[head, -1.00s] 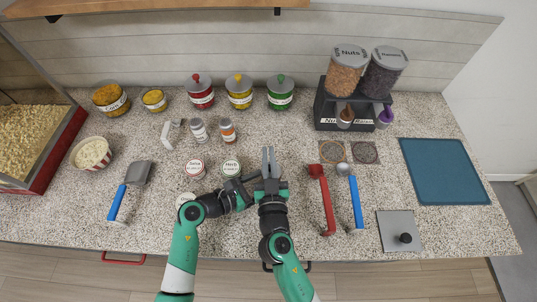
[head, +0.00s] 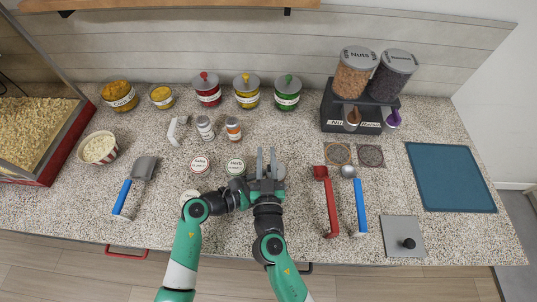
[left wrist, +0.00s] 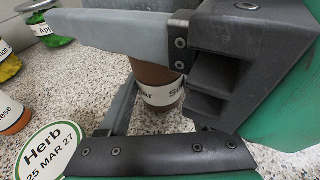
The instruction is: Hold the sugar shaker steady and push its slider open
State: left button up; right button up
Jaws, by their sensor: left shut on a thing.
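The sugar shaker shows in the left wrist view as a brown jar (left wrist: 152,74) with a white label, only partly readable. My left gripper (left wrist: 135,75) is shut around it, one finger on each side; the finger hides its top. In the head view the shaker is mostly covered by my grippers; a grey round edge (head: 280,171) beside the right fingers is probably its lid. My left gripper (head: 250,187) comes in from the left there. My right gripper (head: 266,152) is over the same spot, its two fingers apart with a gap between them. The slider cannot be made out.
Herb (head: 236,167) and another round-lidded jar (head: 199,165) stand left of the grippers. Two small shakers (head: 205,127) (head: 233,128) stand behind them. A red-handled scoop (head: 328,200) and a blue-handled one (head: 358,200) lie to the right. The counter just behind the grippers is clear.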

jog(key=shift+o, duration=0.5)
jog(key=s+d, duration=0.1)
jog(key=s, duration=1.1)
jog(key=shift+d, duration=0.1)
pick_arm(q)
jog(key=o, duration=1.5)
jog(key=shift+o, duration=0.2)
